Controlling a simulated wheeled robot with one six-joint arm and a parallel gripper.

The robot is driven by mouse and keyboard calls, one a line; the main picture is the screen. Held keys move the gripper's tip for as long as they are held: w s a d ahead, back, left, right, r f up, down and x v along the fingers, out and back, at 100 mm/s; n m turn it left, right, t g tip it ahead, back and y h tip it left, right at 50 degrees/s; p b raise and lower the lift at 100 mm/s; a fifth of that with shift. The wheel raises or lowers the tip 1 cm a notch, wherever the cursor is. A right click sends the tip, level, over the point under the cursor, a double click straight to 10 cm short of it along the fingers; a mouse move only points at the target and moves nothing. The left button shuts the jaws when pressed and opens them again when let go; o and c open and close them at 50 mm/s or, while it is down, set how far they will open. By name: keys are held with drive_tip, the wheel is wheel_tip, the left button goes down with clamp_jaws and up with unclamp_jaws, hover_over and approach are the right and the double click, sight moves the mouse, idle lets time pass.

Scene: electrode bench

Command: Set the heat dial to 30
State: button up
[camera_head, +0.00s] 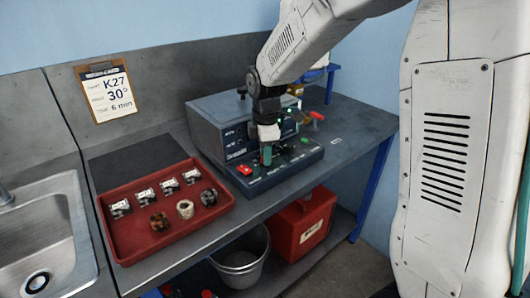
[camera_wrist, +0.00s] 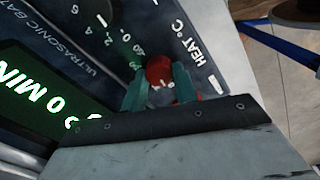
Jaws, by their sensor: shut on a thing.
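The red heat dial (camera_wrist: 158,68) is in the wrist view, beside the printed label HEAT °C (camera_wrist: 188,42) on the dark panel. My gripper (camera_wrist: 160,84) has its two teal fingers on either side of the dial and is shut on it. Numbers are printed around the dial, but which one it points to cannot be read. In the head view my gripper (camera_head: 266,154) reaches down to the front panel of the grey ultrasonic bath (camera_head: 215,118), and the dial is hidden behind it. A clipboard card (camera_head: 107,92) on the wall reads K27, 30° and 6 min.
A green display (camera_wrist: 38,100) ending in 0 MIN glows at left in the wrist view. The panel has a red button (camera_head: 245,170) left of my gripper and a green one (camera_head: 304,140) right. A red tray (camera_head: 130,240) with small parts and a sink (camera_head: 40,235) are left.

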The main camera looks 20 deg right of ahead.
drive_tip(key=shift+m, duration=0.4)
drive_tip(key=m, duration=0.3)
drive_tip(key=shift+w, duration=0.1)
drive_tip(key=shift+m, duration=2)
drive_tip(key=o, duration=1)
drive_tip(key=shift+a+r, duration=0.15)
drive_tip(key=shift+r, duration=3.8)
